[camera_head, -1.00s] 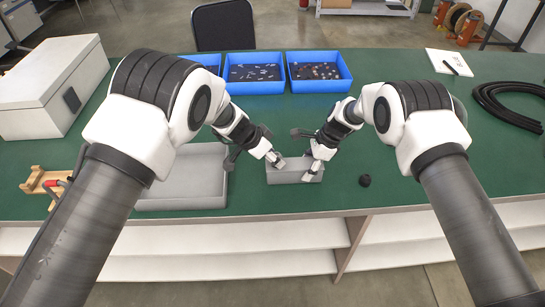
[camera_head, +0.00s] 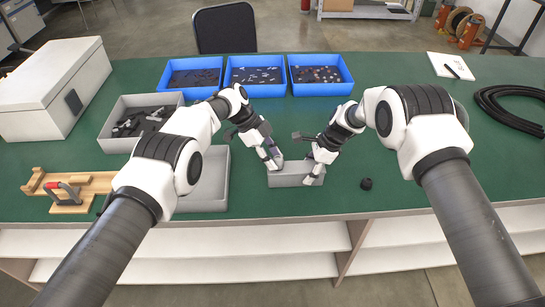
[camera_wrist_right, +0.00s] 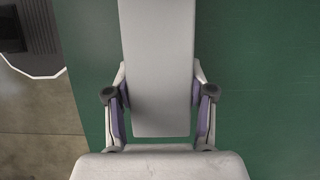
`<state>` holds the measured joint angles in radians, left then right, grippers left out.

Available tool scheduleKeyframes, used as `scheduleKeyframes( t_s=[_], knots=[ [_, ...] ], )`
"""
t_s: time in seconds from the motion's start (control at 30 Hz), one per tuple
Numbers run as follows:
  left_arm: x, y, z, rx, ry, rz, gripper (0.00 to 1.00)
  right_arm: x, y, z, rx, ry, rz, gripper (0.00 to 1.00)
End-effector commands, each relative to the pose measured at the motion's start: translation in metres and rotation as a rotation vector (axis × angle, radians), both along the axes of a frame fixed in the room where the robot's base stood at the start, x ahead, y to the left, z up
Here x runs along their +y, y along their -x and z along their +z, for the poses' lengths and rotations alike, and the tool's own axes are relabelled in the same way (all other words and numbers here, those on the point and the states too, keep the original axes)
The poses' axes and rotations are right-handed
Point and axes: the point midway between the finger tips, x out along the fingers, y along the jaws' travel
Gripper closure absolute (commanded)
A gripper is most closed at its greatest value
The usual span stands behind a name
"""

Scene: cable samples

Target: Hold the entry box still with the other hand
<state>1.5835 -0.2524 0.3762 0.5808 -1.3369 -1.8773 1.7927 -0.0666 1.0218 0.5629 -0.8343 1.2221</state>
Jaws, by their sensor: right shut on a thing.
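The entry box, a small light grey box (camera_head: 293,180), sits near the front edge of the green table. My right gripper (camera_head: 317,171) is at its right end, shut on it. In the right wrist view the grey box (camera_wrist_right: 158,75) lies between the two fingers (camera_wrist_right: 158,100), one on each side. My left gripper (camera_head: 273,163) is at the box's left end, fingers pointing down. Its fingers are too small to tell whether they are open or shut, or whether they touch the box.
A grey tray (camera_head: 213,190) lies left of the box, partly behind my left arm. A grey bin with dark parts (camera_head: 112,143), wooden fixture (camera_head: 92,183) and white case (camera_head: 40,90) are farther left. Blue bins (camera_head: 255,88) stand behind.

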Motion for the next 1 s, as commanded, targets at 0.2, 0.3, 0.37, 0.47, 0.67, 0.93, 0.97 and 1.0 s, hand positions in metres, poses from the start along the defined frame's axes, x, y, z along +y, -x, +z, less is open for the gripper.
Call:
scheduleKeyframes(
  t_s=[0.2, 0.3, 0.37, 0.47, 0.67, 0.93, 0.97, 1.0],
  knots=[
    [-0.001, 0.002, 0.003, 0.003, 0.000, 0.062, 1.00, 0.000, 0.000, 0.001, -0.001, -0.001, 0.000, 0.79],
    [-0.001, 0.002, 0.000, -0.001, 0.002, 0.116, 1.00, 0.001, 0.000, 0.000, -0.001, -0.001, 0.001, 0.79],
    [-0.001, 0.002, 0.001, -0.002, 0.002, 0.114, 1.00, 0.001, 0.000, 0.000, 0.000, -0.001, 0.000, 0.79],
    [-0.001, 0.001, 0.003, -0.002, 0.004, 0.115, 1.00, 0.001, 0.000, 0.001, 0.000, -0.001, 0.001, 0.79],
    [-0.001, 0.002, 0.007, -0.001, 0.003, 0.114, 1.00, 0.001, 0.000, 0.000, 0.000, -0.001, 0.000, 0.79],
    [-0.001, 0.002, 0.012, -0.001, 0.002, 0.115, 1.00, 0.000, 0.000, 0.001, 0.000, -0.001, 0.000, 0.79],
    [-0.001, 0.002, 0.012, -0.001, 0.002, 0.115, 1.00, 0.000, 0.000, 0.001, -0.001, -0.001, 0.000, 0.79],
    [-0.001, 0.002, 0.013, -0.001, 0.002, 0.115, 1.00, 0.000, 0.000, 0.001, -0.001, -0.001, 0.000, 0.79]
  ],
)
